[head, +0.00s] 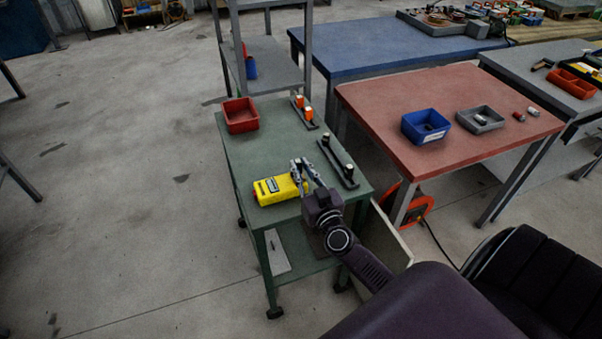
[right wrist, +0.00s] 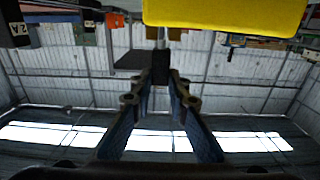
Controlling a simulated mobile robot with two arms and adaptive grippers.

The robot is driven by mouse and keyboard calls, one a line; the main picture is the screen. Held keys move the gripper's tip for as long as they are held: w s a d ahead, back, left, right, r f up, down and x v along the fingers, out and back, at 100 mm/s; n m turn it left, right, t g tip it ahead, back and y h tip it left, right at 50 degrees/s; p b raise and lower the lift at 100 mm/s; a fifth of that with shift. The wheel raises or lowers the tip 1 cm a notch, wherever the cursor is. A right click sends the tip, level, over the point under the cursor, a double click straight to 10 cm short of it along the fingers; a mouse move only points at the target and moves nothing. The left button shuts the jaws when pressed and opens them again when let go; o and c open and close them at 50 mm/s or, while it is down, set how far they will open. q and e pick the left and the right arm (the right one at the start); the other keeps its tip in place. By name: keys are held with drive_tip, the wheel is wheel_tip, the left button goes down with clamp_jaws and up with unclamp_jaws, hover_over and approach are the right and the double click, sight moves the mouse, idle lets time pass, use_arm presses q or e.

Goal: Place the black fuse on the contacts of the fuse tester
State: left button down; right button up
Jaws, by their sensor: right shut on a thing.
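The yellow fuse tester (head: 275,190) lies on the green cart's top, near its front left edge. My right gripper (head: 300,166) is above the cart, close to the tester's right end. In the right wrist view, my right gripper (right wrist: 161,84) is shut on the black fuse (right wrist: 161,66), a small dark block with a metal end pointing up in the picture. The yellow tester body (right wrist: 225,12) fills the top of that view, apparently close to the fuse. The fuse is too small to make out in the head view. The tester's contacts cannot be made out. My left gripper is not in view.
On the green cart (head: 262,142) are a red bin (head: 241,116), a black strip (head: 338,163) right of my gripper, and another strip with orange pieces (head: 304,111). The red table (head: 385,115) stands to the right with a blue bin (head: 425,126) and a grey bin (head: 480,120).

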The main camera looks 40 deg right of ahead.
drive_tip(key=shift+r, duration=0.1)
drive_tip(key=shift+f+b, duration=0.3)
drive_tip(key=shift+f, duration=0.35)
drive_tip(key=o, duration=0.9)
